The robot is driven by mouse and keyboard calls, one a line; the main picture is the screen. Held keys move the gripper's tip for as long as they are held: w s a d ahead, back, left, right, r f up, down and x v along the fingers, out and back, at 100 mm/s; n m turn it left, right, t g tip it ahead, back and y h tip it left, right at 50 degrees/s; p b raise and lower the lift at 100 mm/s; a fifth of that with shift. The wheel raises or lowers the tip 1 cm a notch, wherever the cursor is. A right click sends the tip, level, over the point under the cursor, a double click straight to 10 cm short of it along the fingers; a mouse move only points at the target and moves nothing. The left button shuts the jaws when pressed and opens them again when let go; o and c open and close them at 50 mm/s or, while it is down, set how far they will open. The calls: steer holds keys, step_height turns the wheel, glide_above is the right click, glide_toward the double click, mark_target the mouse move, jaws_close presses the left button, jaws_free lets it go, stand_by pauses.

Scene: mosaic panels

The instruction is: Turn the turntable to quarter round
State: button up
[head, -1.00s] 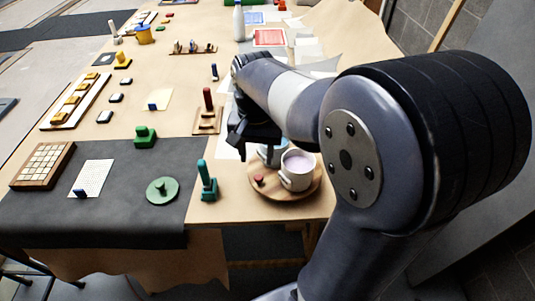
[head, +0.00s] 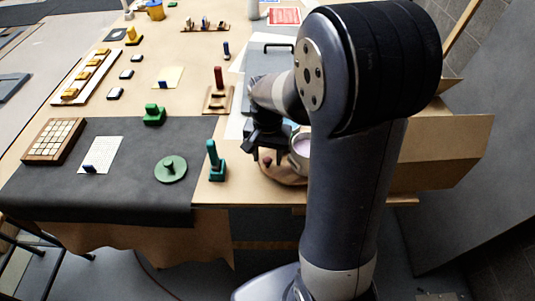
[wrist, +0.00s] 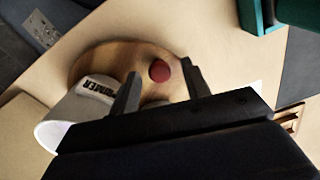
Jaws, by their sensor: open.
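The round wooden turntable (head: 285,179) lies at the table's near right edge, partly hidden by my arm in the head view. It also shows in the wrist view (wrist: 95,63). A red knob (wrist: 159,71) stands on it near the rim. A pale mug (head: 301,146) with a lilac filling stands on it. In the wrist view the white mug (wrist: 62,118) bears dark lettering. My gripper (wrist: 160,72) is open above the turntable, and the knob shows between its fingertips. I cannot tell whether the fingers touch it. In the head view my gripper (head: 266,157) points down there.
A teal upright piece (head: 214,160) stands just left of the turntable. A green disc with a knob (head: 171,169) lies on the dark mat (head: 130,196). A red post on a wooden base (head: 218,92) stands behind. An open cardboard box (head: 440,150) is at right.

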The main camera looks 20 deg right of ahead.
steer(key=shift+f, duration=0.1)
jaws_close()
stand_by(0.4)
